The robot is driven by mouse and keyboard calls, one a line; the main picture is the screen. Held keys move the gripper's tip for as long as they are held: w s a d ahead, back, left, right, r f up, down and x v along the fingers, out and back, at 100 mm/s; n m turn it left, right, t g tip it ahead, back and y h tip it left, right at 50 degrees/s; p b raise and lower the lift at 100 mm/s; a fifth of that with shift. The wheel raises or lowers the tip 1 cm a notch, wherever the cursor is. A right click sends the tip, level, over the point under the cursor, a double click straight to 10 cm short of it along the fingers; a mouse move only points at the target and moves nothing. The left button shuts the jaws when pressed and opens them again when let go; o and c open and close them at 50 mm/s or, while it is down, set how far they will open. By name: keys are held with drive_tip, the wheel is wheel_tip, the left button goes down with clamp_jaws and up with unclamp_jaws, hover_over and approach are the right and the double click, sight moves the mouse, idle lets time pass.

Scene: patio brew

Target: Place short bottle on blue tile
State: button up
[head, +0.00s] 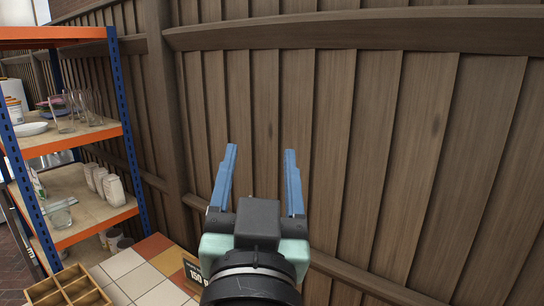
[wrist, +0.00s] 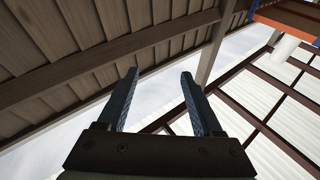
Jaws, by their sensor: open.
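My gripper (head: 261,150) is open and empty in the head view, its two blue fingers pointing up in front of the wooden fence. It also shows in the wrist view (wrist: 159,74), with nothing between its fingers. A tiled surface (head: 137,281) shows at the bottom left of the head view, partly hidden by my arm. Its visible tiles are white, orange and dark red. I see no blue tile and cannot make out a short bottle in either view.
A shelf unit (head: 79,233) with blue posts and orange beams stands at the left, holding glasses (head: 61,112) and pale packets (head: 113,190). A wooden divided box (head: 68,290) is at bottom left. The fence (head: 400,150) closes off the back.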

drive_tip(key=s+d+r+n+t, duration=0.1)
drive_tip(key=s+r+t, duration=0.4)
drive_tip(key=s+r, duration=0.4)
wheel_tip(320, 180, up, 6)
drive_tip(key=shift+d+f+t, duration=0.2)
drive_tip(key=shift+t, duration=0.2)
